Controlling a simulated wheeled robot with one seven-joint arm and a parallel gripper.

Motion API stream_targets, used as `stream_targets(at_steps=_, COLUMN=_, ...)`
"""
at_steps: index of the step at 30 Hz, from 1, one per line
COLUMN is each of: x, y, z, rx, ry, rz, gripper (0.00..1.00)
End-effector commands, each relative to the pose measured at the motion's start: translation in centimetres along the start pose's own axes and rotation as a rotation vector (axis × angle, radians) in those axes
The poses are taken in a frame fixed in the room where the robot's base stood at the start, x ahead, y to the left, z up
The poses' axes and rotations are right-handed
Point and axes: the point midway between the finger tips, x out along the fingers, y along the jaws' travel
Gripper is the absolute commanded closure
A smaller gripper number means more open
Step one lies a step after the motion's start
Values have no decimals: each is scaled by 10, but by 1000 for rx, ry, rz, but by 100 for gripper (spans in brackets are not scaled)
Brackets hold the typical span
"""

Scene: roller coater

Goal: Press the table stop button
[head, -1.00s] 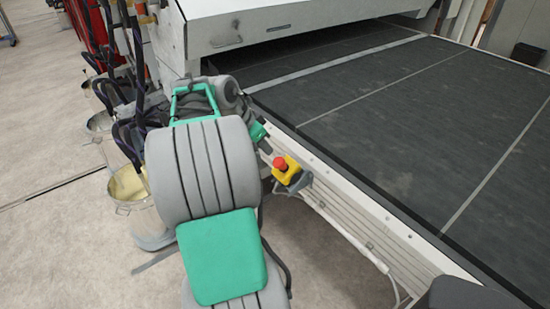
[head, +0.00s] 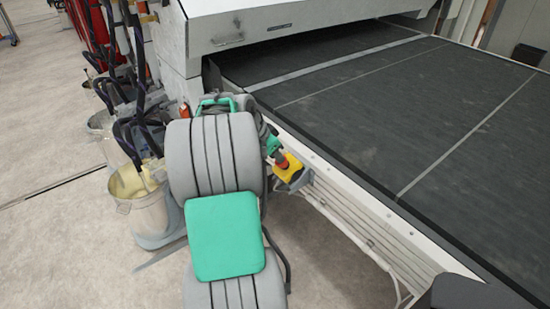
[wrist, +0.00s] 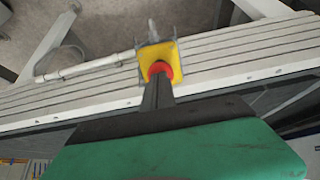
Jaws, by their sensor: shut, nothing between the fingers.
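The table stop button is a red knob on a yellow box (head: 290,174) fixed to the side rail of the black-topped table (head: 400,110). In the wrist view the red knob (wrist: 160,70) shows in front of the yellow plate (wrist: 168,50). My gripper (wrist: 158,84) is shut and empty, its dark fingertips overlapping the lower part of the knob. They look at or very near it; I cannot tell whether they touch or whether the knob is pushed in. In the head view my arm hides part of the rail, and the fingertips are hard to make out.
The coater housing (head: 270,30) stands over the far end of the table. Metal buckets (head: 140,195) with hoses stand on the floor at the left. A white cable (head: 345,230) runs along the rail. The floor at the front left is clear.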

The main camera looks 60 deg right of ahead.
Motion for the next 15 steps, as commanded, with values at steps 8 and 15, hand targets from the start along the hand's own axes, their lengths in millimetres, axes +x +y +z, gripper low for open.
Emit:
stream_targets(at_steps=8, x=12, y=6, z=5, rx=-6, ry=-9, rz=19, gripper=100)
stream_targets(at_steps=15, x=-14, y=8, z=4, rx=-5, ry=-5, rz=16, gripper=100)
